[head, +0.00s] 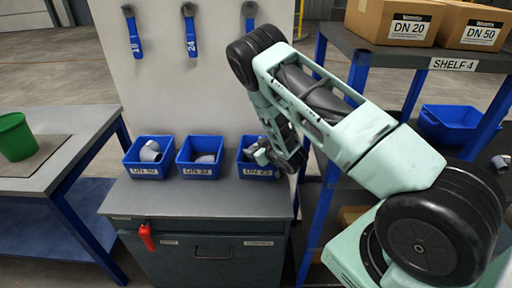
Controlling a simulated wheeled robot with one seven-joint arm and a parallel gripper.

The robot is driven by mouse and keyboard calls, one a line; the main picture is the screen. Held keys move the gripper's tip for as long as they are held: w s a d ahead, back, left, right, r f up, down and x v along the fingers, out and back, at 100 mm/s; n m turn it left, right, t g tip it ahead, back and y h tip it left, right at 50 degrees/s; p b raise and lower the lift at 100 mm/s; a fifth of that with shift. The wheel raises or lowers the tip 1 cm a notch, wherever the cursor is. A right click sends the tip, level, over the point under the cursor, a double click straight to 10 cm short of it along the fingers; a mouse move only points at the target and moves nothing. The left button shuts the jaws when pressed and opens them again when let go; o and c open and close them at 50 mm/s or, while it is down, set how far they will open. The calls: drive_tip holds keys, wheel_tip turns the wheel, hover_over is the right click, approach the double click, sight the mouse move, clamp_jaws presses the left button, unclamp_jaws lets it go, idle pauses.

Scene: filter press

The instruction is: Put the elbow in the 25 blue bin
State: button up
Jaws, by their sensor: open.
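Three blue bins stand in a row on the grey cabinet top. The right one, labelled DN 25 (258,171), is the 25 bin. My gripper (262,156) is at this bin, pointing down over its opening, and is open. My wrist covers the bin's right part, and I cannot tell the gripper's fingers from any fitting inside. A grey elbow-like fitting (150,152) lies in the left bin, labelled DN 50 (148,171). A grey fitting (205,159) lies low in the middle bin, labelled DN 32 (197,171).
Blue-handled tools (191,35) hang on the panel behind. A red object (146,237) hangs at the cabinet's front edge. A green bucket (15,137) stands on the left table. Shelf 4 (452,64), with cardboard boxes (396,20), and a blue tray (447,124) are at right.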

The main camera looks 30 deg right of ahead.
drive_tip(key=shift+r, duration=0.4)
drive_tip(key=b+v, duration=0.1)
drive_tip(key=v, duration=0.6)
drive_tip(key=s+a+r+g+y, duration=0.1)
drive_tip(key=s+a+r+g, duration=0.15)
drive_tip(key=a, duration=0.45)
drive_tip(key=s+a+r+g, duration=0.2)
drive_tip(key=a+r, duration=0.2)
drive_tip(key=a, duration=0.3)
drive_tip(key=s+a+r+g+y, duration=0.1)
drive_tip(key=s+a+r+g, duration=0.15)
drive_tip(key=a, duration=0.45)
drive_tip(key=s+a+r+n+g, duration=0.1)
drive_tip(key=s+a+r+g, duration=0.1)
drive_tip(key=s, duration=0.6)
drive_tip(key=s+a+r+n+g+h, duration=0.1)
drive_tip(key=s+a+r+g, duration=0.1)
drive_tip(key=s+r, duration=0.3)
drive_tip(key=s+a+r+n+g, duration=0.2)
drive_tip(key=s+a+r, duration=0.1)
drive_tip(key=s, duration=1)
drive_tip(key=shift+a+r+g+h, duration=0.3)
drive_tip(key=shift+a, duration=0.1)
